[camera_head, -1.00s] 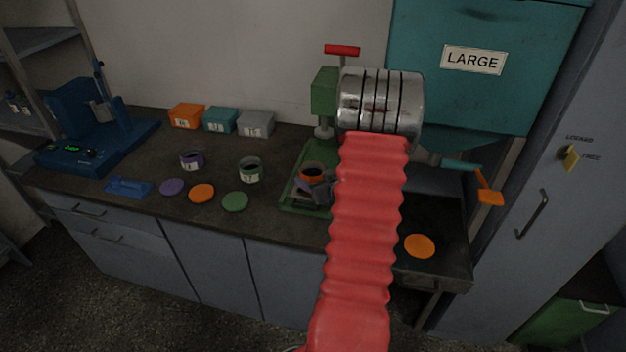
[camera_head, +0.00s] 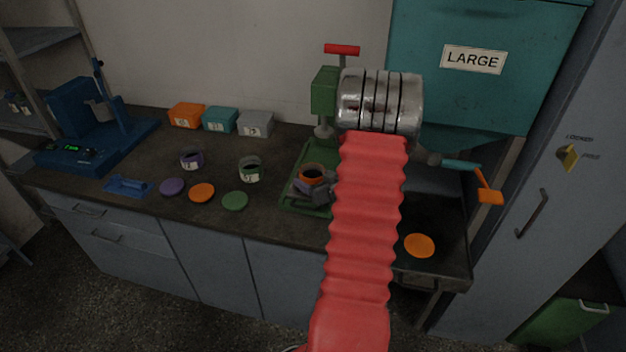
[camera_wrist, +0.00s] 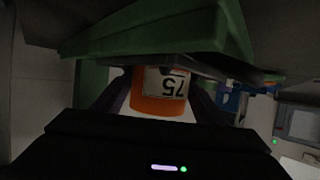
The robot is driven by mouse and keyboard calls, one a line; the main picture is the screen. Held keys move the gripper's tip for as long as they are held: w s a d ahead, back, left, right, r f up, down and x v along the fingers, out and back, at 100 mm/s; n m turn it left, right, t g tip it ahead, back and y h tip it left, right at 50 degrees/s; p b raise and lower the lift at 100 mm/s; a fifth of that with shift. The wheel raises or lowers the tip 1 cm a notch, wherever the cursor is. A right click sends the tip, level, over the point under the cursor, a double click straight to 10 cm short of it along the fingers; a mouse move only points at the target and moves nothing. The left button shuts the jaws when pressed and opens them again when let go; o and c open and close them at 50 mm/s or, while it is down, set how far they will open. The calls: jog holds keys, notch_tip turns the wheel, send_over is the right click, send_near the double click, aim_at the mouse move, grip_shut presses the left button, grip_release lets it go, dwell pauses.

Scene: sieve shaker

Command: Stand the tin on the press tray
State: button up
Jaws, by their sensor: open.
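The orange tin (camera_head: 313,172) with a dark open top stands upright on the green tray (camera_head: 290,207) of the press, below the press head. In the wrist view, which is upside down, the tin (camera_wrist: 160,103) shows a white label reading 75, and the green tray (camera_wrist: 160,30) is at the top. My gripper (camera_head: 316,187) is open, with its dark fingers on either side of the tin. My red arm hides the right part of the press.
A purple-banded tin (camera_head: 191,160) and a green-banded tin (camera_head: 250,170) stand to the left, with purple, orange and green lids before them. The press column (camera_head: 324,95) rises close behind my gripper. An orange disc (camera_head: 419,245) lies in the dark tray at right.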

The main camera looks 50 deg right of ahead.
jog(key=v, duration=1.2)
dwell(0.6)
jog(key=shift+w+r, duration=0.15)
jog(key=shift+w, duration=0.15)
jog(key=w+a+r+n+g+h, duration=0.1)
jog(key=w+a+r+g, duration=0.1)
jog(key=w+a+r, duration=0.45)
jog(key=w+a+r+g, duration=0.2)
jog(key=w+a+r, duration=0.1)
jog(key=a+r, duration=0.55)
jog(key=s+a+n+g+y, duration=0.1)
jog(key=s+a, duration=0.3)
jog(key=a, duration=0.6)
jog(key=s+a+r+n+g+y, duration=0.1)
jog(key=s+a+y, duration=0.2)
jog(key=a, duration=0.7)
jog(key=s+a+r+n+y, duration=0.1)
jog(key=s+a+y, duration=0.1)
jog(key=s+a, duration=0.4)
jog(key=a, duration=0.4)
jog(key=shift+s+a+g, duration=0.2)
jog(key=shift+s+g, duration=0.1)
jog(key=shift+g, duration=0.1)
jog(key=shift+d+r, duration=0.1)
